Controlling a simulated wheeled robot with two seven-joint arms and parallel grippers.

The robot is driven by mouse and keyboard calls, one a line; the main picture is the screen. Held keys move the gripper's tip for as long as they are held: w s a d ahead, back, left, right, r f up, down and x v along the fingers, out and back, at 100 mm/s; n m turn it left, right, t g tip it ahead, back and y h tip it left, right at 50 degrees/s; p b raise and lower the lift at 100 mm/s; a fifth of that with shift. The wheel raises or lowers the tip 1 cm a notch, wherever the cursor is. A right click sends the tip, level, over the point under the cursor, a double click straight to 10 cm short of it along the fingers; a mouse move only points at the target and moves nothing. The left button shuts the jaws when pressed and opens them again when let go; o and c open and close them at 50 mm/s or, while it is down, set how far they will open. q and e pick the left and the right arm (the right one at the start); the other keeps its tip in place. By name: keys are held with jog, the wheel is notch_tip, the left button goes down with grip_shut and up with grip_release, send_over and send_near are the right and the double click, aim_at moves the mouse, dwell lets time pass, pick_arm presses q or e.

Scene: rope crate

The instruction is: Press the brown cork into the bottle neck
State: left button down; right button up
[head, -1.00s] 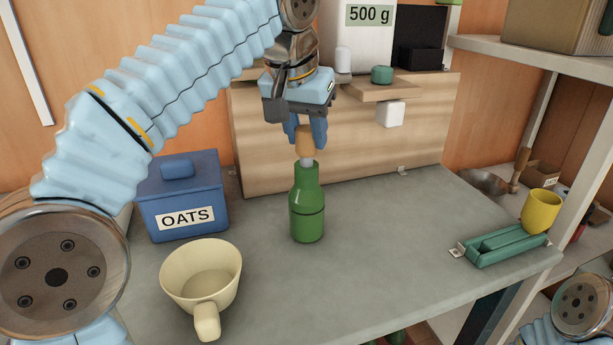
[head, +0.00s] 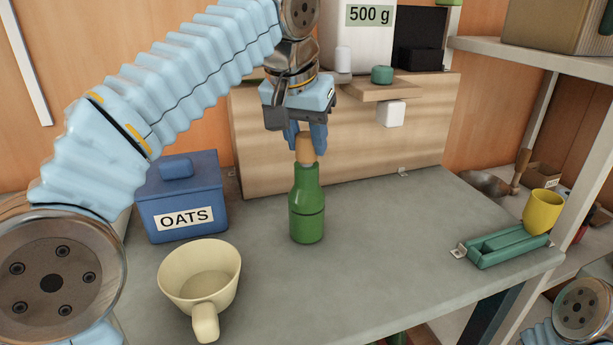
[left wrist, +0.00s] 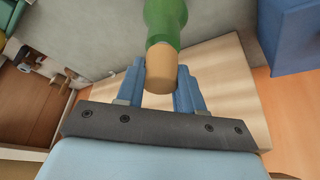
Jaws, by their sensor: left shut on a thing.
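The brown cork (head: 305,150) sits upright at the top of the green bottle (head: 307,210), with no gap visible between cork and neck. The bottle stands upright on the grey counter. My left gripper (head: 309,146) comes down from above and is shut on the cork. In the left wrist view, the cork (left wrist: 161,68) is between the blue fingers (left wrist: 160,85) and meets the green bottle neck (left wrist: 165,20). How deep the cork's lower end is inside the neck is hidden. My right gripper is out of view; only part of that arm shows at bottom right.
A blue OATS box (head: 184,195) and a cream mug (head: 200,277) stand left of the bottle. A green tray (head: 505,246) and yellow cup (head: 542,210) are at right. A wooden panel (head: 350,140) rises behind. The counter (head: 390,240) right of the bottle is clear.

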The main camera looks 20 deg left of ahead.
pick_arm(q)
jog(key=shift+f, duration=0.3)
dwell(0.4)
jog(key=c, duration=0.6)
grip_release()
jog(key=shift+c, duration=0.2)
jog(key=p+v, duration=0.1)
jog(key=v, duration=1.1)
jog(key=shift+p, duration=0.4)
